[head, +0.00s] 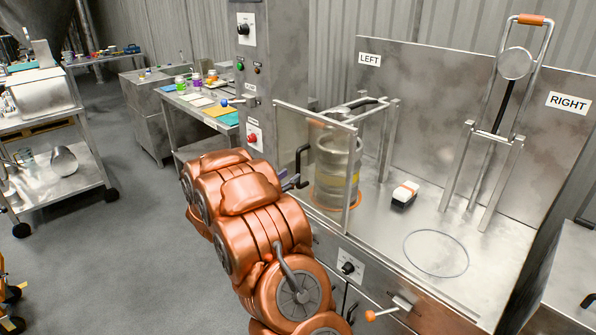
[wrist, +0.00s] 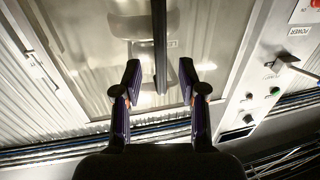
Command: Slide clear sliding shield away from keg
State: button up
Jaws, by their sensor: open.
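The keg (head: 325,180) is a metal barrel standing upright at the left station of the seamer, on an orange ring. The clear sliding shield (head: 292,128) is a see-through panel in a metal frame, standing in front of the keg on the arm's side. In the wrist view, my gripper (wrist: 160,68) is open, its two dark fingers apart. A dark straight bar (wrist: 160,40) lies between the fingers, in front of a pale see-through surface; I cannot tell whether they touch it. In the head view my orange arm hides most of the gripper, near a black handle-like part (head: 299,167).
A white-and-black block (head: 405,194) and a thin ring (head: 436,254) lie on the seamer's deck. The right station has a tall lever (head: 530,60). A control column (head: 255,80) stands left of the shield. An orange-tipped lever (head: 385,311) sticks out in front.

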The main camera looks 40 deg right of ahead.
aim_at(297, 171)
jog(key=shift+w+d+p, duration=0.1)
jog(key=shift+w+d, duration=0.05)
jog(key=shift+d, duration=0.75)
jog(key=shift+w+d+p, duration=0.1)
jog(key=shift+w+d, duration=0.1)
jog(key=shift+d, duration=0.75)
jog(key=shift+w+d+p, duration=0.1)
jog(key=shift+w+d, duration=0.05)
jog(key=shift+d, duration=0.75)
jog(key=shift+c, duration=0.3)
grip_shut()
